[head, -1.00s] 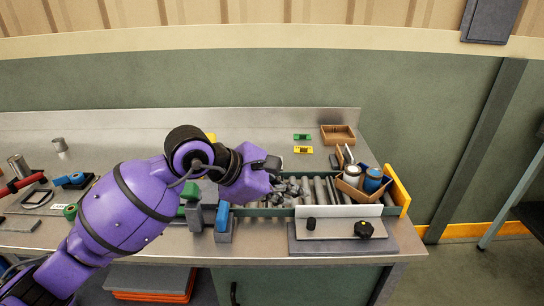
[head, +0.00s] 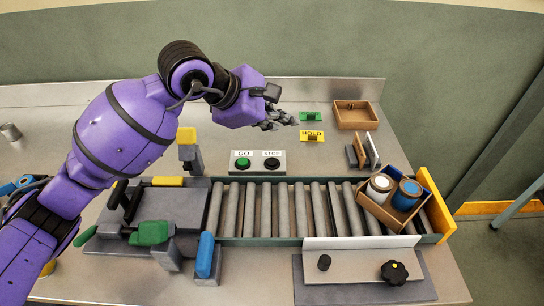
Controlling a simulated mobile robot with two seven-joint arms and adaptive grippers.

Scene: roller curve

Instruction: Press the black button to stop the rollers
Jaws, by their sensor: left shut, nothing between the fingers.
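The black button (head: 271,164) sits under a STOP label on the right half of a small control box (head: 258,172). A green button (head: 243,164) sits under a GO label on its left half. The box stands behind the roller conveyor (head: 280,208). My left gripper (head: 284,122) is shut and empty. In the picture it is above and slightly right of the black button, apart from it, and nothing covers the button. My right gripper is not in view.
A wooden tray (head: 366,219) with a white-topped can (head: 378,188) and a blue can (head: 407,195) sits at the conveyor's right end, by a yellow stop plate (head: 436,205). A clamp fixture (head: 150,233) stands front left.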

